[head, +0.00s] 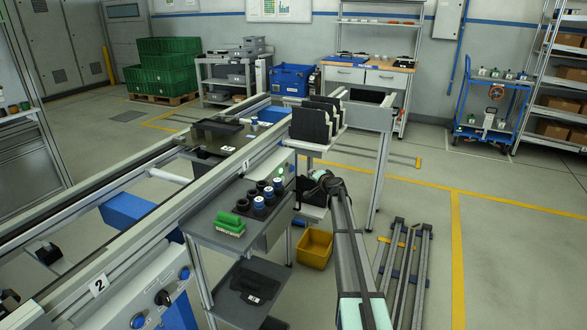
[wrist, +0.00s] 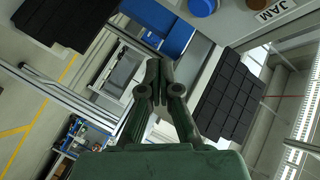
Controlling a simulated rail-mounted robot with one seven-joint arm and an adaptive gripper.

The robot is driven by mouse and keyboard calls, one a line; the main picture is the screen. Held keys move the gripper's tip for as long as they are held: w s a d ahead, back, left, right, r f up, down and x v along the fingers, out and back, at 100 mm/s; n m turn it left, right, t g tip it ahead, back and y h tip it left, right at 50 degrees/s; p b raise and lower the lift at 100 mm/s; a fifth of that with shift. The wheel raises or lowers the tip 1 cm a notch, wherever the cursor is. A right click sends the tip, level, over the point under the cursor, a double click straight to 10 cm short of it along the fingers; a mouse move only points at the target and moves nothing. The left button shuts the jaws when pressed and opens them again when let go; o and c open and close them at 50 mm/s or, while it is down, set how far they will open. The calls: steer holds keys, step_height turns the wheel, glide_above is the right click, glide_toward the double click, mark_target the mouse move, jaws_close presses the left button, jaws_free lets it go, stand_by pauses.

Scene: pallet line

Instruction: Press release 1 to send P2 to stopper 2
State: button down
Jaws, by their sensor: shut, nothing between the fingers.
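My gripper (head: 318,180) is by the conveyor's near side in the head view, small and dark, its tips hard to make out. In the wrist view its fingers (wrist: 160,72) are together and empty. A panel in the wrist view carries a blue button (wrist: 202,6), an amber one (wrist: 255,4) and a JAM label (wrist: 275,11); the fingertips appear apart from these buttons. In the head view a control box (head: 278,183) sits beyond the cart. A dark pallet (head: 207,130) is on the conveyor (head: 165,172); its tag is unreadable. Number plate 2 (head: 97,285) marks the near section.
A grey cart (head: 205,225) holds black and blue cylinders (head: 260,200) and green parts (head: 230,228). Black trays (head: 314,120) stand behind my gripper. A yellow bin (head: 314,248) is on the floor. Blue knobs (head: 163,297) are at lower left.

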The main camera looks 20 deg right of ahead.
mark_target(292, 169)
steer(key=shift+w+a+p, duration=0.45)
steer(key=shift+w+a, duration=1.55)
steer(key=shift+w, duration=0.05)
steer(key=shift+w+a, duration=0.15)
steer(key=shift+w+a, duration=0.15)
steer(key=shift+w+a+b, duration=0.35)
steer(key=shift+a+b, duration=0.05)
stand_by(1.3)
steer(key=shift+s+d, duration=0.1)
steer(key=shift+s+d+b, duration=0.55)
steer(key=shift+b, duration=0.1)
